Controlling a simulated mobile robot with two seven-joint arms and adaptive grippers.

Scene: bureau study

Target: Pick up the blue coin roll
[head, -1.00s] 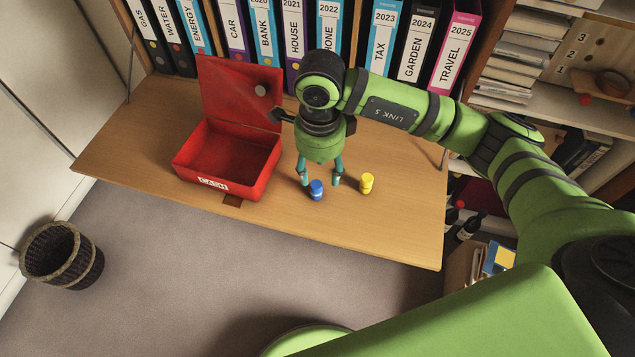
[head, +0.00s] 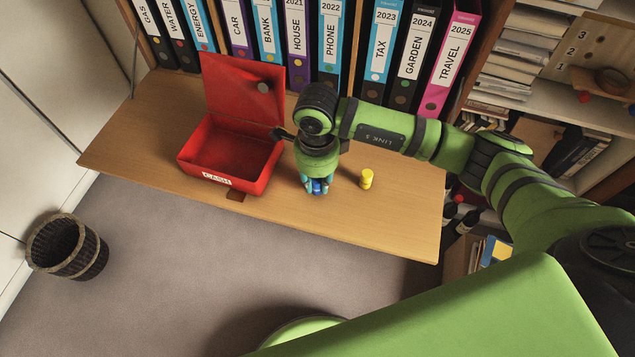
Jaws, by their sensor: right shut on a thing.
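The blue coin roll (head: 317,187) stands on the wooden desk flap (head: 400,222), near its front edge. My right gripper (head: 317,188) points down over it, with its teal fingers closed around it. The gripper body hides much of the roll, and I cannot tell whether it is clear of the wood. My left gripper is not in view.
A yellow coin roll (head: 367,179) stands just right of the gripper. An open red cash box (head: 215,178) with its lid up stands close on the left. Ring binders (head: 381,45) line the back. A wicker basket (head: 66,246) is on the floor.

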